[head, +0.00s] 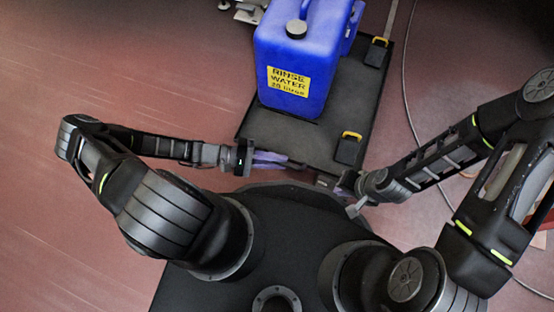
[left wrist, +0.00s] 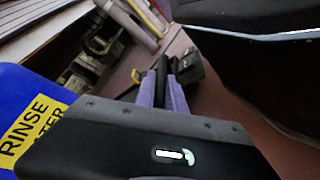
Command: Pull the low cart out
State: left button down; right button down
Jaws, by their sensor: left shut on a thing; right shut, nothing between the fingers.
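The low cart (head: 342,98) is a flat dark platform with a thin raised rim, in the upper middle of the head view, just beyond my base. My left gripper (head: 272,159) is at its near end, its purple fingers shut on a dark bar there that looks like part of the cart. In the left wrist view the purple fingers (left wrist: 166,93) close around this dark bar. The grip itself is partly hidden behind the gripper body. My right gripper (head: 338,183) is shut and empty near the cart's near right corner; whether it touches the cart I cannot tell.
A blue rinse water can (head: 290,85) stands upright on the cart. Black blocks with yellow handles (head: 348,150) sit along its right side. A thin cable (head: 408,95) lies on the floor to the right. The reddish floor (head: 130,70) at left is clear.

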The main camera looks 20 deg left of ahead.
pick_arm(q)
jog(key=c, duration=1.4)
grip_release()
jog(key=p+v, duration=0.1)
jog(key=v, duration=0.6)
jog(key=shift+a+p, duration=0.35)
jog(key=shift+a, duration=0.05)
jog(key=shift+s+r, duration=0.1)
